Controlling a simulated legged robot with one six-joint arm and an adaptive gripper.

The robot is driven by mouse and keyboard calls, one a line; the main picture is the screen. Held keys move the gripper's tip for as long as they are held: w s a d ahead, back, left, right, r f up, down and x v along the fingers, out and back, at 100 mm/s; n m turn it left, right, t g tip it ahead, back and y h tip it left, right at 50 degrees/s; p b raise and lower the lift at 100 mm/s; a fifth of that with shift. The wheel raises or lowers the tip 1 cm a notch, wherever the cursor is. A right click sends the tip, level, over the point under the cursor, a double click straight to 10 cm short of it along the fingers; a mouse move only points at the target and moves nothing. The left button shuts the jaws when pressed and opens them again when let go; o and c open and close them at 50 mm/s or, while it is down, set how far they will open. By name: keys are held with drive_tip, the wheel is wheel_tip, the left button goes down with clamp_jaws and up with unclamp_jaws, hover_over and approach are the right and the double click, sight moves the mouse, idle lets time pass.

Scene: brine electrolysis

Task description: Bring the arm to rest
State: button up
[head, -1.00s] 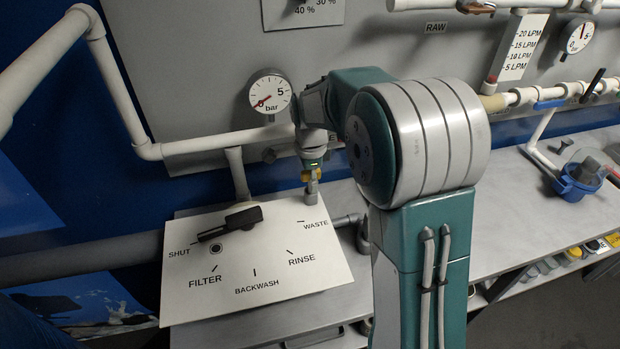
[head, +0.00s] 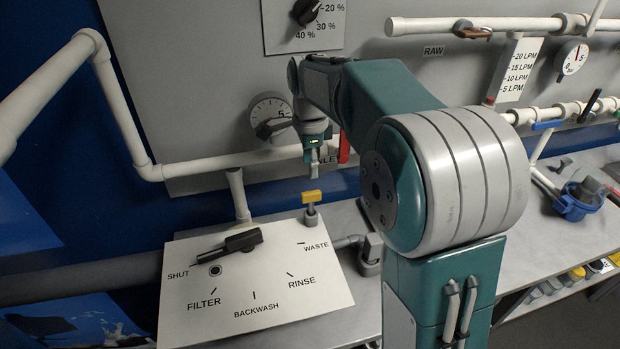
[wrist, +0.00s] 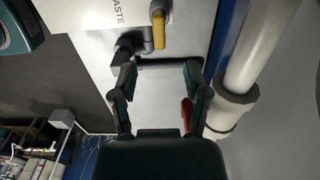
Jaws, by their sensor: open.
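My gripper (head: 314,172) hangs pointing down in the head view, above a small valve with a yellow handle (head: 312,197), and apart from it. In the wrist view, the two fingers of my gripper (wrist: 160,74) are spread with nothing held between them. The yellow handle (wrist: 158,30) shows beyond the fingertips there. My arm's upper links are raised and bent, and they hide part of the wall panel and bench behind them.
A white selector board (head: 250,285) with a black handle (head: 235,242) lies below left. A red handle (head: 344,148) is close beside my gripper. A pressure gauge (head: 268,108) and white pipe (head: 215,165) are behind. A blue-based device (head: 580,200) stands on the right bench.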

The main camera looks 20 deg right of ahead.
drive_tip(key=shift+s+r, duration=0.15)
drive_tip(key=shift+r, duration=0.3)
drive_tip(key=s+r+n+t, duration=0.35)
drive_tip(key=s+n, duration=0.55)
drive_tip(key=s, duration=0.4)
drive_tip(key=s+f+n+t, duration=0.2)
drive_tip(key=s+n, duration=0.7)
drive_tip(key=s, duration=0.4)
drive_tip(key=shift+f, duration=0.4)
drive_tip(key=shift+o, duration=0.4)
drive_tip(key=shift+w, duration=0.1)
